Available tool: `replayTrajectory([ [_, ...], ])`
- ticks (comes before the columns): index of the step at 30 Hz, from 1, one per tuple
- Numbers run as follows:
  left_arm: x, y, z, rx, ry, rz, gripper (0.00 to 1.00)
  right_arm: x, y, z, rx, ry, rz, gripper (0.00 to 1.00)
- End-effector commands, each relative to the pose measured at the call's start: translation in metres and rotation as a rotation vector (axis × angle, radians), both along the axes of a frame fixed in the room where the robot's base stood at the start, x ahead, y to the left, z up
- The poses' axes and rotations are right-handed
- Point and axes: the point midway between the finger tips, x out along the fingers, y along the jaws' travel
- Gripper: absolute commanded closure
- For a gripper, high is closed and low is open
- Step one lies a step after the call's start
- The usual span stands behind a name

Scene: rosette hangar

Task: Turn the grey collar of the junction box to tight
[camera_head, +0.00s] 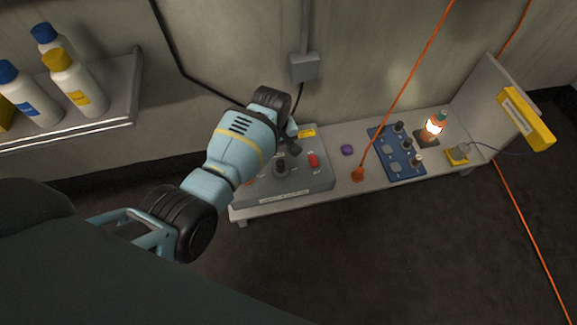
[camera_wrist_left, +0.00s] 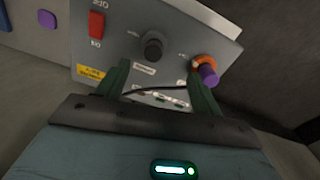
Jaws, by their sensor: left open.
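A grey box with a sloped top (camera_head: 300,187) stands at the left end of the low bench. It bears a red switch (camera_head: 313,160), a dark knob (camera_head: 280,165) and a yellow label; the wrist view also shows an orange ring with a purple knob (camera_wrist_left: 207,73). My left gripper (camera_wrist_left: 160,86) is open over its back edge, with a dark cord crossing between the fingers. At the bench's right, a grey round part (camera_head: 459,152) sits on a yellow base with a cable. I cannot tell which part is the junction box's collar. My right gripper is out of view.
A grey wall box (camera_head: 305,67) hangs behind, with a cord running down. A blue panel with knobs (camera_head: 397,153), a lit lamp (camera_head: 433,127) and a purple block (camera_head: 347,150) stand on the bench. Orange cables cross the right. A bottle shelf (camera_head: 120,95) is at left.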

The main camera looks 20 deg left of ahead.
Motion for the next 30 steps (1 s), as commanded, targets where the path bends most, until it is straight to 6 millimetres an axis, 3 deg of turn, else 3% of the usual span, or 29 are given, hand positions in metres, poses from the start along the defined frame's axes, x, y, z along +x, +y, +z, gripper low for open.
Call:
replayTrajectory([
  [1,0.003,-0.001,-0.014,0.000,0.011,0.006,0.34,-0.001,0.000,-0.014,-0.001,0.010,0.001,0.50],
  [4,0.007,-0.001,-0.019,0.000,0.023,0.013,0.34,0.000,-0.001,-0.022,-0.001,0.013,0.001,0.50],
  [17,0.009,-0.002,-0.025,0.000,0.025,0.017,0.34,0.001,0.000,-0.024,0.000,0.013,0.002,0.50],
  [30,0.008,-0.002,-0.084,0.001,0.026,0.017,0.34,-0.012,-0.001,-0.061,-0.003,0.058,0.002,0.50],
])
